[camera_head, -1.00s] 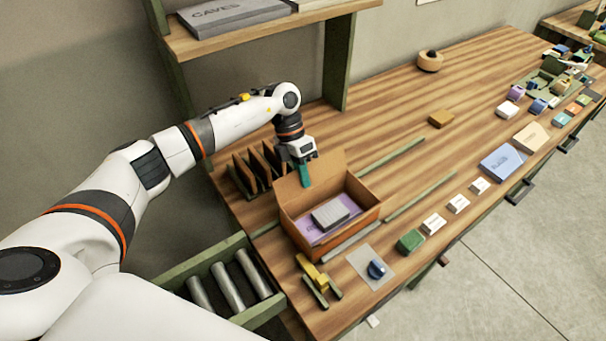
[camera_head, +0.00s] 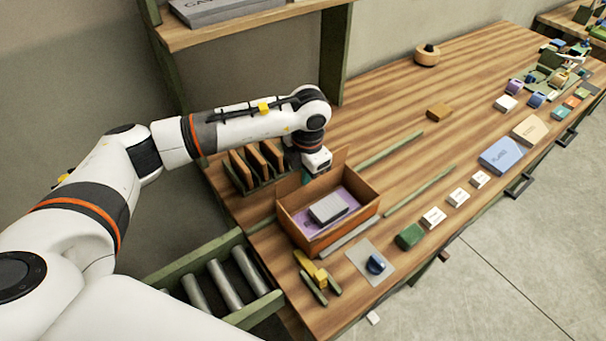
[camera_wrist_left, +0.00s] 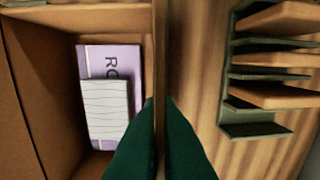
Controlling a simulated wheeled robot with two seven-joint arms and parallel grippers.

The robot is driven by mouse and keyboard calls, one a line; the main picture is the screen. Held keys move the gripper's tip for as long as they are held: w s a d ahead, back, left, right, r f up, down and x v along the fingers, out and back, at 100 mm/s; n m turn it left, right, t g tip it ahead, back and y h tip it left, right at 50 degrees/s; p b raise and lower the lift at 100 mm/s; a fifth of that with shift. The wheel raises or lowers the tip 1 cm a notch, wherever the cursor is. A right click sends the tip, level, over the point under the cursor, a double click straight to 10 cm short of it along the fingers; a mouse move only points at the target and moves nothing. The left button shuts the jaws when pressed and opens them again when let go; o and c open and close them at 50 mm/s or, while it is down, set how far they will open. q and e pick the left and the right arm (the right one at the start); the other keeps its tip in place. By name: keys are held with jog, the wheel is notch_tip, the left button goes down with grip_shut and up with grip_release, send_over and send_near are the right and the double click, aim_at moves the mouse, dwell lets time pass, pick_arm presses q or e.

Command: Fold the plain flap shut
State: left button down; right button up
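An open brown cardboard box (camera_head: 345,232) stands on the table. Its plain flap (camera_head: 289,186) stands up along the far side. In the left wrist view the flap (camera_wrist_left: 161,60) is seen edge-on as a narrow upright strip. My left gripper (camera_head: 308,172) is over the middle of the flap in the head view, its fingertips hidden there. In the left wrist view its green fingers (camera_wrist_left: 160,115) lie close on either side of the strip, with little gap. A purple item (camera_head: 312,222) with a grey block (camera_head: 328,208) on it lies in the box. My right gripper is not in view.
A green rack with brown dividers (camera_head: 257,165) stands close behind the box. Thin green strips (camera_head: 390,150) lie to its right. A yellow tool (camera_head: 310,265) and a blue knob on a grey plate (camera_head: 376,264) are in front.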

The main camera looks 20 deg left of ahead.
pick_arm(q)
jog(key=shift+s+d+t+y+b, duration=0.1)
jog(key=shift+d+t+y+b, duration=0.15)
jog(key=shift+y+b, duration=0.3)
